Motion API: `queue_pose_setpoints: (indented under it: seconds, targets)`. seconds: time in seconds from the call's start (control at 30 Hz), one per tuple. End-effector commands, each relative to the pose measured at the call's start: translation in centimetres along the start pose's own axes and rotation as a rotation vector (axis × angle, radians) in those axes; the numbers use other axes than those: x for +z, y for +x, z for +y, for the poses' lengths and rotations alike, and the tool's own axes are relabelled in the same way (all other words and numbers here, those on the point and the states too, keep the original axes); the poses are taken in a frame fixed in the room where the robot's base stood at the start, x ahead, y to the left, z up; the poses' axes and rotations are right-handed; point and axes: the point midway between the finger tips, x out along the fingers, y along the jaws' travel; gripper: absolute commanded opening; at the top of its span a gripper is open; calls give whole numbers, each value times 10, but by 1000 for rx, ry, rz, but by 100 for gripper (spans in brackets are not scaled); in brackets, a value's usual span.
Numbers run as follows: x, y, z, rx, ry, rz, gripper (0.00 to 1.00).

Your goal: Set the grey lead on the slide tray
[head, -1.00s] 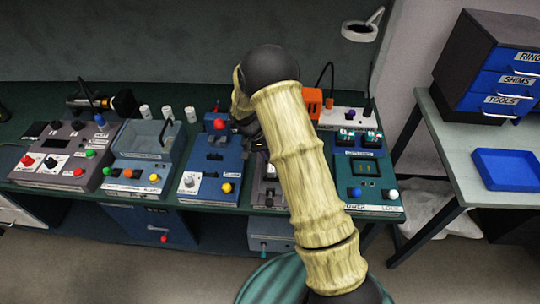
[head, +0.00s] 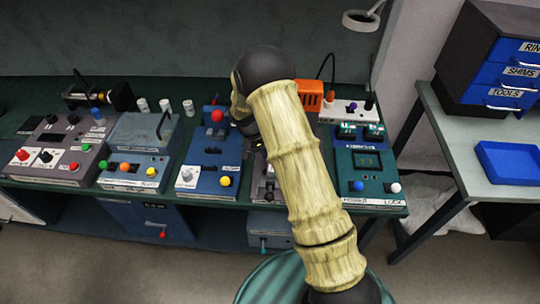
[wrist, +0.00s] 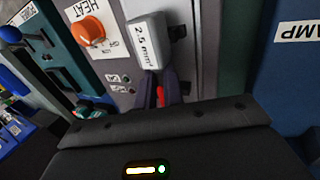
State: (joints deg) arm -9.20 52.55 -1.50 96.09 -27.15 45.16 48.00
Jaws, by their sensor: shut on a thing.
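In the wrist view, my gripper (wrist: 161,90) has its dark fingers close together, with a bit of red between them. A pale grey block marked "2.5 mm²" (wrist: 148,38) is at the fingertips, over a grey panel. It seems to be the held grey lead, but its lower part and the grip are hidden. In the head view, my arm hides most of the gripper and what it holds, above the middle of the bench. I cannot tell which part is the slide tray.
An orange HEAT knob (wrist: 89,31) stands close left of the fingers. A grey unit (head: 62,140), a blue-grey unit (head: 145,140) and a teal unit (head: 372,175) stand along the bench. A blue tray (head: 512,162) lies on the right table.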

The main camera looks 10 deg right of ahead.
Motion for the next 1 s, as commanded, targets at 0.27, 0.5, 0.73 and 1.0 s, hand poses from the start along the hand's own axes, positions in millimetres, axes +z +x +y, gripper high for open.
queue_pose_setpoints:
  seconds: [0.27,0.5,0.73,1.0]
  targets:
    - [0,-1,-1,0,-2,1,0]
    - [0,0,0,0,-1,0,35]
    - [0,-1,0,0,1,0,35]
    - [-1,-27,-1,-2,1,4,35]
